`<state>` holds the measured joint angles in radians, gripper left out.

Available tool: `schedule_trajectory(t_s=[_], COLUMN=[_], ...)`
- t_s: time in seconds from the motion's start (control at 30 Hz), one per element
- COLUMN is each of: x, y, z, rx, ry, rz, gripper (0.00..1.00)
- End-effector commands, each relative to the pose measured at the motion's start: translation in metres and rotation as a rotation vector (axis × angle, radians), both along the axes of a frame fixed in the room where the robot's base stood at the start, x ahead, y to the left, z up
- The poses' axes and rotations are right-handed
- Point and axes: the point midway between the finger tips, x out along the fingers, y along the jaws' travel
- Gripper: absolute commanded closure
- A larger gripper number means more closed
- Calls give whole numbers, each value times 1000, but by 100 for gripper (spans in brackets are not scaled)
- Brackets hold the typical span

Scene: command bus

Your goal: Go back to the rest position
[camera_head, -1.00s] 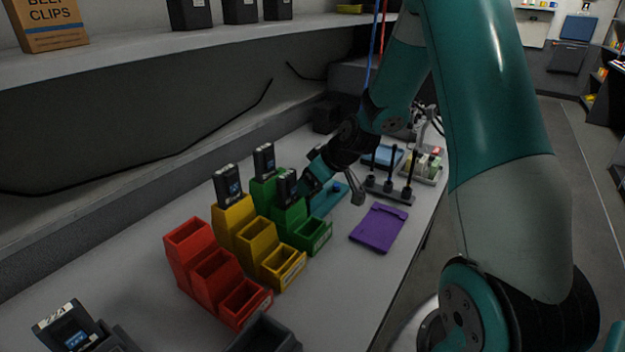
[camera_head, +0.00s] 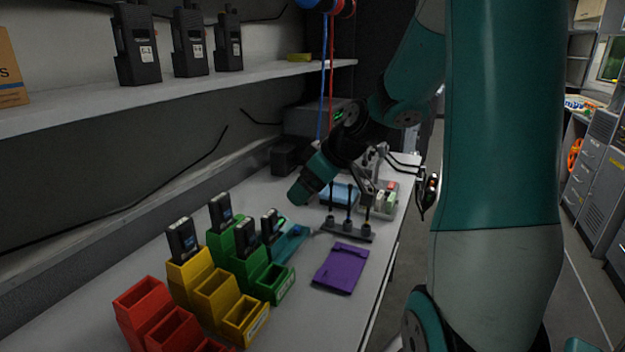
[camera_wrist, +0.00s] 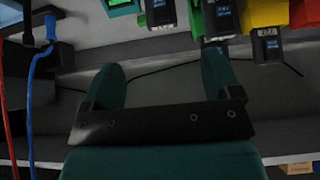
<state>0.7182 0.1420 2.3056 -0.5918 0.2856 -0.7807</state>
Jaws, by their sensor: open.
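My gripper (camera_head: 303,191) hangs at the end of my bent arm, above and behind the bins, touching nothing that I can see. In the wrist view its two teal fingers (camera_wrist: 162,72) stand wide apart with nothing between them. Several black handheld devices stand upright in the stepped bins: one in the yellow bins (camera_head: 216,292), two in the green bins (camera_head: 276,284), and one (camera_head: 270,226) by the teal holder (camera_head: 290,243). Some devices (camera_wrist: 268,45) also show at the top of the wrist view.
Red bins (camera_head: 142,301) stand nearest. A purple folder (camera_head: 341,268) and a black rack with upright posts (camera_head: 346,228) lie right of the bins. A shelf (camera_head: 180,92) with black radios runs above the bench. Blue and red cables (camera_head: 331,75) hang behind my arm.

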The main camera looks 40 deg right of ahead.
Motion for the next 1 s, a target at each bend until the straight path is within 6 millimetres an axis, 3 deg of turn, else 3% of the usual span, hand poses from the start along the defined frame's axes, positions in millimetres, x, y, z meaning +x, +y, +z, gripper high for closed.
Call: schedule_trajectory(t_s=[0.2,0.8,0.9,0.97,1.0], x=[-9,-9,-9,-10,-13], y=[-3,-2,16,41,63], z=[12,13,18,26,31], rx=[0,1,13,30,45], ry=[1,1,18,43,68], rz=[0,2,27,59,86], gripper=[16,16,16,16,16])
